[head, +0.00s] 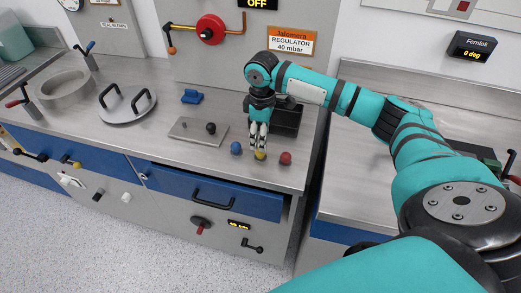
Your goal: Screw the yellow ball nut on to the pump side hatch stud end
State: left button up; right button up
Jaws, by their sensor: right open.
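The yellow ball nut (260,156) stands near the front edge of the steel worktop, between a blue ball (236,148) and a red ball (285,158). My right gripper (259,148) points down over the yellow ball with its fingers open. The fingertips are at or just above the ball; I cannot tell whether they touch it. My left gripper is out of view. A round chamber opening (65,88) is at the left, with clamp levers beside it. I cannot make out which stud end is the pump side one.
A round lid with two black handles (127,103) lies on the worktop. Blue drawers (211,190) are below.

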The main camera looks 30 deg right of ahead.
jog(key=f, duration=0.1)
jog(key=f+p, duration=0.1)
jog(key=f, duration=0.1)
jog(key=f+p, duration=0.1)
jog(key=f, duration=0.1)
jog(key=shift+s+a+f, duration=0.2)
jog(key=shift+s+a, duration=0.05)
jog(key=shift+s, duration=0.05)
jog(key=shift+f, duration=0.3)
jog(key=c, duration=1.1)
jog(key=shift+r, duration=0.15)
jog(key=shift+r+b, duration=0.4)
jog(key=shift+r, duration=0.1)
notch_tip(320, 180, up, 2)
jog(key=shift+w+r+b, duration=0.1)
jog(key=shift+r+b, duration=0.05)
jog(key=shift+b, duration=0.3)
jog(key=s+a+r+b, duration=0.1)
jog(key=s+a+b, duration=0.1)
jog(key=s+a, duration=0.9)
jog(key=shift+a+r+b, duration=0.25)
jog(key=shift+a+b, duration=0.05)
jog(key=shift+s, duration=0.1)
